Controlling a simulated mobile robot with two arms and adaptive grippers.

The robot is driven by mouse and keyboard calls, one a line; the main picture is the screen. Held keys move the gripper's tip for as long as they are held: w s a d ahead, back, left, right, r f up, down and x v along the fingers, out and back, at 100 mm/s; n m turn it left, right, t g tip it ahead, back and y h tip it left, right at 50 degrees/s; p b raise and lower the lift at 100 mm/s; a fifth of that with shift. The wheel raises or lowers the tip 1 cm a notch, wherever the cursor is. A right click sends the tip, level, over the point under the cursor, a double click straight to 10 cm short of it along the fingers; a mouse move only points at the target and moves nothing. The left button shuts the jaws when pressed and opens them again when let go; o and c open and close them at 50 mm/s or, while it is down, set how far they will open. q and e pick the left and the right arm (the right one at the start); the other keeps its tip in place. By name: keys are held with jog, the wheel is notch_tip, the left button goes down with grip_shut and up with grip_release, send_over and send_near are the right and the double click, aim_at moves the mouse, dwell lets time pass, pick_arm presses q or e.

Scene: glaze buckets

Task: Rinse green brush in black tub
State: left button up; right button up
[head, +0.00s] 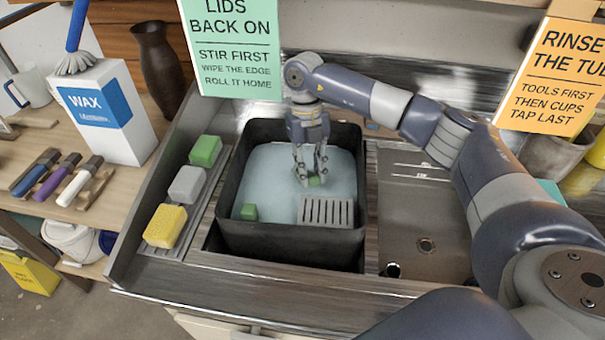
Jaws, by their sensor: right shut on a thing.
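The black tub (285,240) stands in the sink counter at the centre of the head view, with pale bluish water (268,175) in it. My right gripper (313,177) points down into the tub from above, shut on the green brush (315,181). Only a small green part of the brush shows between and below the fingers, at about the water; the rest is hidden, so I cannot tell how deep it is. A small green block (249,212) shows at the left front inside the tub. My left gripper is not in view.
A grey slotted rack (326,211) is at the tub's front right. Green (205,151), grey (187,184) and yellow (165,226) sponges lie along the left ledge. An empty steel basin (425,210) lies right. A wax box (105,115) and brown vase (161,60) stand left.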

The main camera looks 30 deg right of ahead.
jog(key=a, duration=0.2)
jog(key=a+p, duration=0.1)
jog(key=shift+w+a, duration=0.3)
dwell(2.2)
jog(key=shift+r, duration=0.1)
jog(key=s+p+v, duration=0.2)
jog(key=p+v, duration=0.5)
jog(key=v, duration=0.3)
jog(key=shift+a+r, duration=0.15)
jog(key=shift+r, duration=0.2)
jog(key=shift+s, duration=0.1)
dwell(0.6)
jog(key=s+p+v, duration=0.1)
jog(key=p+v, duration=0.3)
jog(key=v, duration=0.3)
jog(key=shift+s+r+p, duration=0.2)
jog(key=shift+r+p, duration=0.2)
jog(key=shift+a, duration=0.15)
